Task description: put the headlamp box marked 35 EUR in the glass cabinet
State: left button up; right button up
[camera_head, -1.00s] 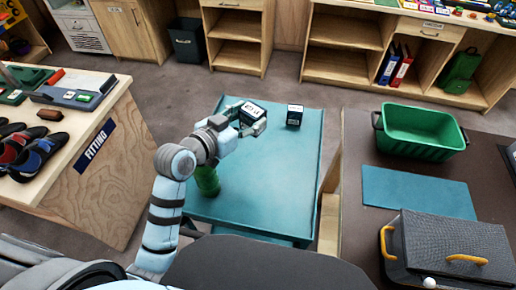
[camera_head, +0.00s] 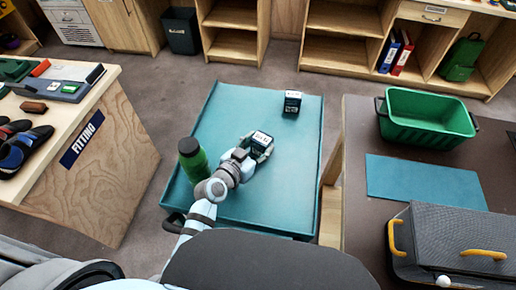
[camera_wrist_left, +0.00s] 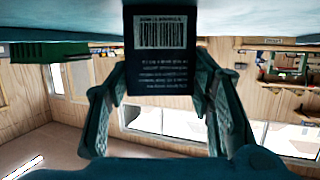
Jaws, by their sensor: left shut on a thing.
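My left gripper (camera_head: 258,149) is shut on a dark blue box (camera_head: 265,138) with a white label on top, over the middle of the teal table. In the left wrist view, that box (camera_wrist_left: 160,65) is held between both fingers (camera_wrist_left: 162,90) and shows a barcode panel and small print. I cannot tell whether it touches the table. A second, similar dark box (camera_head: 292,102) with a white top stands at the table's back right. I can read no price on either box. I cannot make out the glass cabinet. My right gripper is out of view.
The teal table (camera_head: 225,110) has free room at the back. A green bottle (camera_head: 192,158) stands left of my left arm. At right, a brown table (camera_head: 360,130) holds a green crate (camera_head: 428,130) and a dark case (camera_head: 450,245). A fitting counter (camera_head: 110,165) stands at left.

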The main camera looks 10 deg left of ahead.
pick_arm(q)
jog(key=shift+r, duration=0.15)
jog(key=shift+s+f, duration=0.1)
jog(key=shift+f, duration=0.15)
jog(key=o, duration=1.4)
jog(key=shift+c, duration=0.2)
jog(key=shift+r, duration=0.1)
